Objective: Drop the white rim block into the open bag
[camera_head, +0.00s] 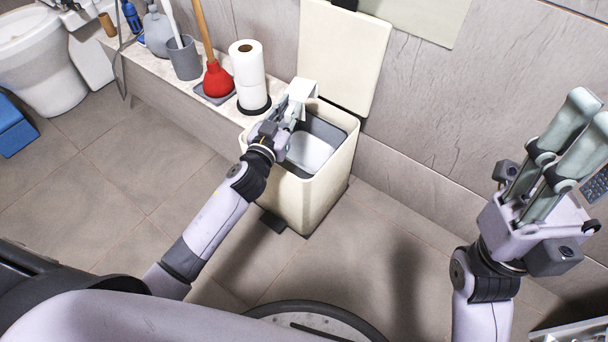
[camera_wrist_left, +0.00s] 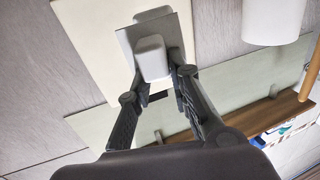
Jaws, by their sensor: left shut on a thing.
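The white rim block (camera_head: 303,89) is in my left gripper (camera_head: 292,103), which is shut on it above the back-left rim of the open bin (camera_head: 323,197). In the left wrist view the block (camera_wrist_left: 152,57) appears as a rounded white shape against a grey square plate, beyond the two fingers of the left gripper (camera_wrist_left: 160,90). The open bag (camera_head: 318,145) is a grey liner inside the cream bin, with its mouth facing up. The block is near the bag's edge, not over its middle.
The bin's lid (camera_head: 343,50) stands up against the wall. A ledge left of the bin holds a toilet roll stack (camera_head: 247,70), a red plunger (camera_head: 217,78), a grey cup (camera_head: 184,62) and a bottle (camera_head: 157,33). A toilet (camera_head: 40,60) is far left. Floor before the bin is mostly clear.

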